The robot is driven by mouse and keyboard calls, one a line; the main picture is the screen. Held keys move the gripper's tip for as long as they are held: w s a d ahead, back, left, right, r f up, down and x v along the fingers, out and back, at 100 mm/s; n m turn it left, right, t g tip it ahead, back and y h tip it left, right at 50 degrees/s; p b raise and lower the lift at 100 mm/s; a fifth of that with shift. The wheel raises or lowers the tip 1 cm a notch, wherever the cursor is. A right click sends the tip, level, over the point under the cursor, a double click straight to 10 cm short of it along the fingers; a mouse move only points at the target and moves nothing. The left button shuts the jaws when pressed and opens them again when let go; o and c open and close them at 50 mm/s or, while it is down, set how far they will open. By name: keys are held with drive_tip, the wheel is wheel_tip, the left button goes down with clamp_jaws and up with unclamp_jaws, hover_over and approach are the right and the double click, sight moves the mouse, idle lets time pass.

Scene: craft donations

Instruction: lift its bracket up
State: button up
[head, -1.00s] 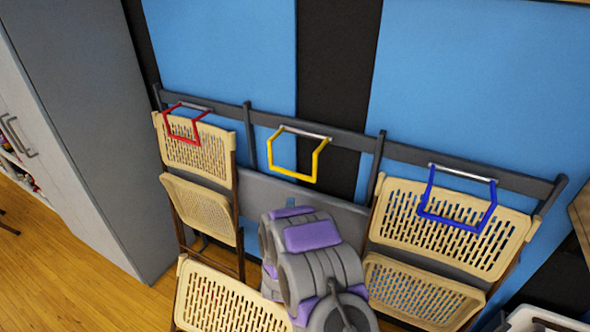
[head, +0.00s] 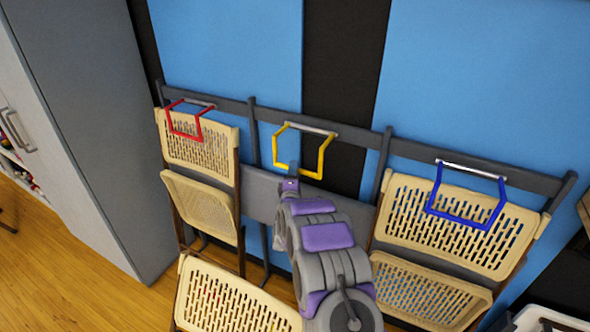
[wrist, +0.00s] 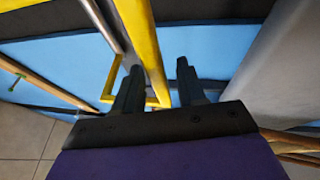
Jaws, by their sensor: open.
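The yellow bracket (head: 324,150) hangs down from the middle of the dark wall rail, with one bracket on each side: red (head: 170,122) at left and blue (head: 434,190) at right. My gripper (head: 292,172) is at the lower edge of the yellow bracket, its fingers partly hidden in the head view. In the wrist view, my gripper (wrist: 158,78) is open, with two dark fingers spread apart. The yellow bracket (wrist: 142,40) runs down between and beyond the fingertips; I cannot tell whether they touch.
Folding chairs hang under the red (head: 200,144) and blue (head: 455,228) brackets, and another chair (head: 235,305) stands in front at lower left. A grey cabinet (head: 90,120) is at left. No chair hangs under the yellow bracket.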

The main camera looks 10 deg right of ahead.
drive_tip(key=shift+w+r, duration=0.1)
drive_tip(key=shift+w, duration=0.4)
drive_tip(key=shift+w+d, duration=0.2)
drive_tip(key=shift+w, duration=0.1)
drive_tip(key=shift+w+d+r, duration=0.15)
drive_tip(key=shift+w+d, duration=0.25)
drive_tip(key=shift+d, duration=0.3)
drive_tip(key=shift+a, duration=0.5)
drive_tip(key=c, duration=0.3)
drive_tip(key=shift+d, duration=0.15)
clamp_jaws()
drive_tip(key=shift+d, duration=0.15)
